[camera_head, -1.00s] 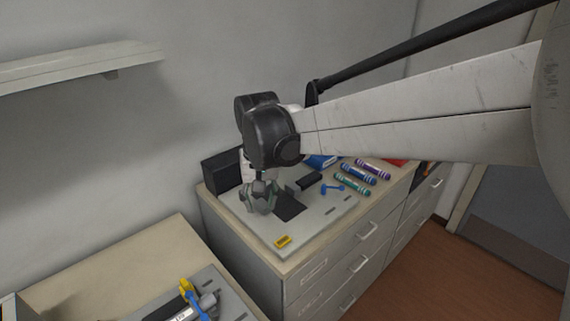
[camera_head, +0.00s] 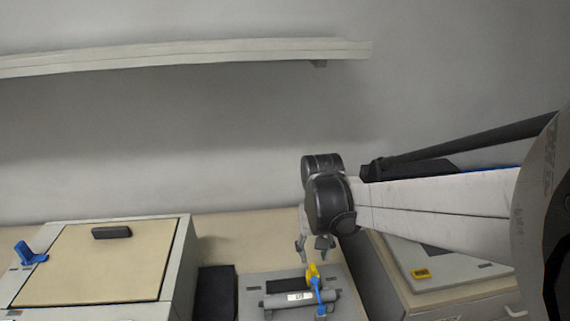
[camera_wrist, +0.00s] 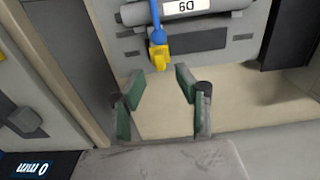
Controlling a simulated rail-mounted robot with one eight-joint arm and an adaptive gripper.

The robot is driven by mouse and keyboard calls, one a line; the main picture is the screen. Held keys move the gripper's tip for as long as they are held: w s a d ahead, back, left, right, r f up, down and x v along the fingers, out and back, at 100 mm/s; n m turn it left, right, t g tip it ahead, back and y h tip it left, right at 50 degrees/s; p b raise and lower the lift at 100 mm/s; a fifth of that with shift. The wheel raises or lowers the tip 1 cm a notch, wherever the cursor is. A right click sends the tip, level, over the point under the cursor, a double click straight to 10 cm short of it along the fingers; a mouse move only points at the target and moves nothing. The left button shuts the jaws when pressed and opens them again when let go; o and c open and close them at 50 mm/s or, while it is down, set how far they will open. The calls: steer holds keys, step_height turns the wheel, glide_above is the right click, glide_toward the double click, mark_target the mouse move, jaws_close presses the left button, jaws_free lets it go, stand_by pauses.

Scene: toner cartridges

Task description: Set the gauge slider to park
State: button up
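I cannot tell for sure which part is the gauge slider. A blue lever (camera_head: 318,291) with a yellow tip (camera_head: 313,272) crosses a grey cylinder (camera_head: 330,296) with a white label, on a grey plate (camera_head: 252,282). In the wrist view the lever (camera_wrist: 156,32) and yellow tip (camera_wrist: 160,60) are at the top middle. My gripper (camera_head: 314,248) hangs above and behind the lever in the head view. In the wrist view my gripper (camera_wrist: 160,82) is open and empty, its fingertips either side of the yellow tip's line and short of it.
At left stands a box (camera_head: 100,262) with a black handle and blue lever. A dark block (camera_head: 216,293) sits beside the plate. The right cabinet (camera_head: 460,294) carries a plate with a yellow piece (camera_head: 420,273).

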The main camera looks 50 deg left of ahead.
mark_target(313, 266)
step_height(313, 266, down, 6)
steer(key=shift+r+b, duration=0.15)
steer(key=shift+b, duration=0.85)
jaws_close()
